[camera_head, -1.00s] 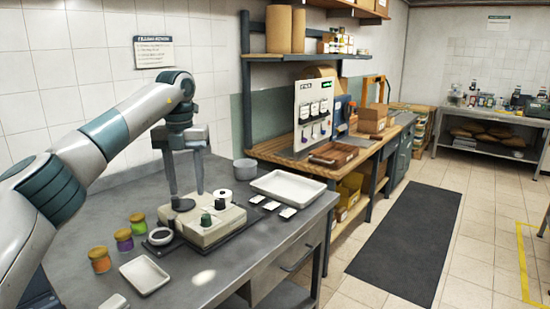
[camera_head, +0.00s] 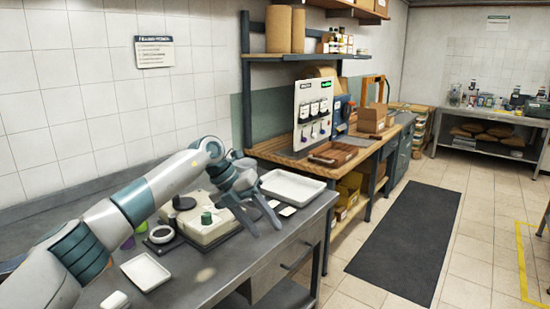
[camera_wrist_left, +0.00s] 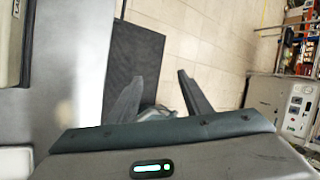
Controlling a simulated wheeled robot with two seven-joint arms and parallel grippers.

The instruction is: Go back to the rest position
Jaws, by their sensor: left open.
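My left gripper (camera_head: 263,222) is open and empty in the head view. My left arm comes in from the left, low over the bench, and hides part of the bench and most of the coloured jars. My right gripper is not in view.
The cream device (camera_head: 205,229) has a green knob (camera_head: 206,217) on top. A white tray (camera_head: 292,186) lies behind the gripper, and a small white dish (camera_head: 146,271) lies at the front. Small white cards (camera_head: 287,211) lie near the right edge. The floor mat (camera_head: 405,240) is clear.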

